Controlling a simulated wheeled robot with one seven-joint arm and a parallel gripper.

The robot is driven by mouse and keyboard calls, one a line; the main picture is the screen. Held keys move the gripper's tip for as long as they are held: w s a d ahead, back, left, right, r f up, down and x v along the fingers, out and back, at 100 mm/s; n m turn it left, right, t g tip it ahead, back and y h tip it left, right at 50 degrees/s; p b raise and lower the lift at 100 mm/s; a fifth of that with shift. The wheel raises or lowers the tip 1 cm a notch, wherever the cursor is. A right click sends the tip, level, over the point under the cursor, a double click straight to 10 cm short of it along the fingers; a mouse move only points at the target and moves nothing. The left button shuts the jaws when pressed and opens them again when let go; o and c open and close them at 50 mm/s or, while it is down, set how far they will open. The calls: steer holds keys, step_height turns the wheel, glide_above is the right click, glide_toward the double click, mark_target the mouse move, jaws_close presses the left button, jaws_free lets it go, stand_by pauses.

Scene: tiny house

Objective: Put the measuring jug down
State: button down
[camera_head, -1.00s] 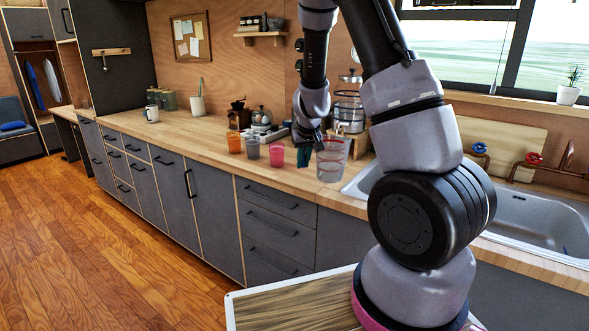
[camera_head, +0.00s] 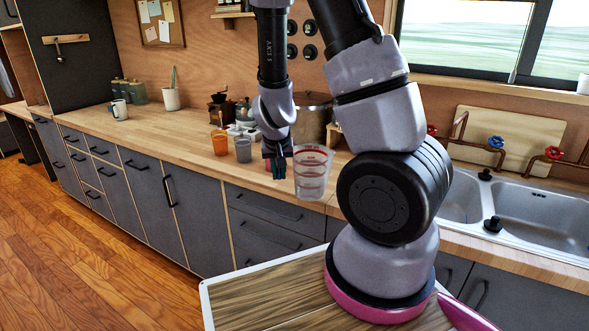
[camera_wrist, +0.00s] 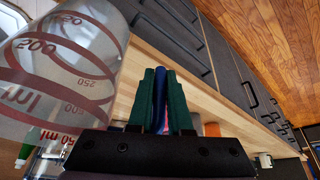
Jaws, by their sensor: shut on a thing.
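The measuring jug (camera_head: 312,174) is clear with red markings and looks upright in the head view. It shows just right of my gripper (camera_head: 275,163), and its lower part overlaps the front edge of the wooden counter (camera_head: 165,131). I cannot tell whether its base touches the counter. In the wrist view the jug (camera_wrist: 62,62) fills the upper left, beside my gripper's green fingers (camera_wrist: 160,100). The fingers are shut on a narrow blue part, apparently the jug's handle, mostly hidden between them.
An orange cup (camera_head: 219,142) and a grey cup (camera_head: 243,149) stand left of my gripper; a pink cup is mostly hidden behind it. A large pot (camera_head: 311,116) stands behind. The sink (camera_head: 540,212) is at right. The counter's left stretch has free room.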

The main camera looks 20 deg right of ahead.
steer(key=shift+w+d+f, duration=0.55)
steer(key=shift+w+d, duration=0.5)
steer(key=shift+w, duration=1.5)
steer(key=shift+w+d+f, duration=0.6)
steer(key=shift+w+d, duration=0.4)
steer(key=shift+w, duration=1.55)
steer(key=shift+w+d+f, duration=0.55)
steer(key=shift+w+d, duration=0.5)
steer(key=shift+w, duration=1.5)
steer(key=shift+f, duration=0.1)
steer(key=c, duration=0.8)
jaws_free()
steer(key=shift+c, duration=0.2)
